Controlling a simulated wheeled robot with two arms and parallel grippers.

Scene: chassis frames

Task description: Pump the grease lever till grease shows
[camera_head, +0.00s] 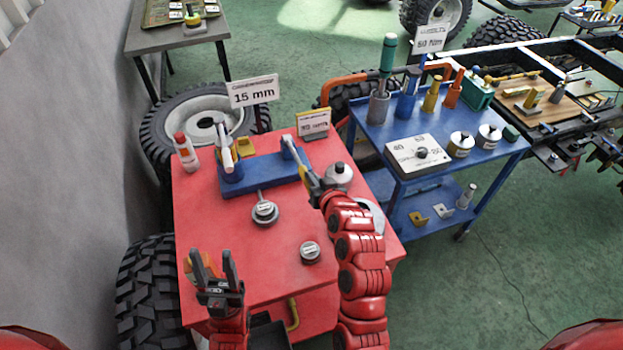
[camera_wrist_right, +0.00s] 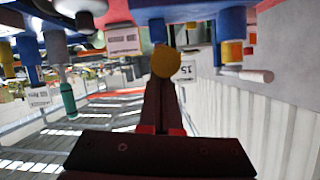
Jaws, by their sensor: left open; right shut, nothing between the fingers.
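A blue grease fixture (camera_head: 262,180) lies on the red bench. A lever with a yellow grip (camera_head: 299,161) rises from its right end and leans toward my right gripper (camera_head: 314,183). That gripper is shut and empty, its tips close to the grip. In the right wrist view, the yellow grip's round end (camera_wrist_right: 165,62) shows right at the tips of the shut fingers (camera_wrist_right: 160,88); I cannot tell whether they touch. My left gripper (camera_head: 215,268) is open and empty over the front left of the bench. I cannot make out any grease.
The red bench (camera_head: 220,215) also carries a white bottle (camera_head: 185,152), a pale-handled tool (camera_head: 225,150) in a blue holder, and round grey parts (camera_head: 265,212) (camera_head: 310,252). A blue cart (camera_head: 455,180) with tools stands to the right. Tyres (camera_head: 150,290) sit beside the bench.

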